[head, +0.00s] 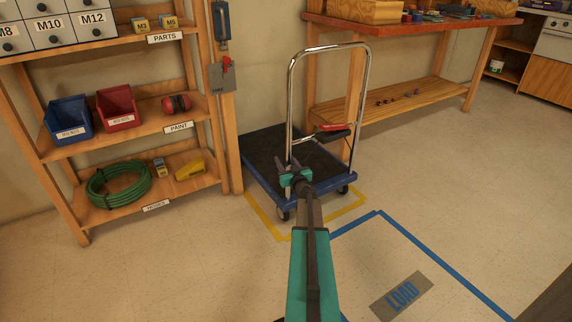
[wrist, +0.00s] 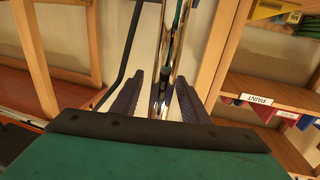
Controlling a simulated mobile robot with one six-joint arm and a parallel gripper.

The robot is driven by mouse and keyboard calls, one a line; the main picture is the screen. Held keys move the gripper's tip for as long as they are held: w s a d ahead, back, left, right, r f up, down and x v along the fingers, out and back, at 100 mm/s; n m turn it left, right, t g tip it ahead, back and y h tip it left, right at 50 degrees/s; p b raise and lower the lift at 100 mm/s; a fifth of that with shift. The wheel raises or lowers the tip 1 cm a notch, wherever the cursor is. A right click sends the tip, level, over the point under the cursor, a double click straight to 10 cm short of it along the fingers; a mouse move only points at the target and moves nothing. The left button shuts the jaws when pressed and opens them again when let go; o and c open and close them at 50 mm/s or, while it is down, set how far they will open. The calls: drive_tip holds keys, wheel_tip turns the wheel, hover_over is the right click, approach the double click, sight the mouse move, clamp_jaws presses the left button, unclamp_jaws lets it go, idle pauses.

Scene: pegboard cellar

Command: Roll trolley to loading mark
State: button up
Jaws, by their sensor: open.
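The trolley has a blue deck with a black mat (head: 262,152) and a tall chrome hoop handle (head: 291,90). It stands on the floor at a yellow tape outline (head: 262,216). The loading mark is a blue tape outline (head: 437,258) with a grey LOAD plate (head: 402,294), in front and to the right of the trolley. My gripper (head: 293,170) is at the near left post of the handle. In the wrist view my gripper (wrist: 160,95) is open, with chrome tube (wrist: 167,75) showing between its fingers. I cannot tell whether they touch it.
A wooden shelf unit (head: 140,130) with bins and a green hose stands left of the trolley. A red-topped workbench (head: 415,24) is behind it. A red-and-black item (head: 333,131) shows near the handle. The floor at the loading mark is clear.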

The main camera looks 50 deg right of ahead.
clamp_jaws()
idle(1.4)
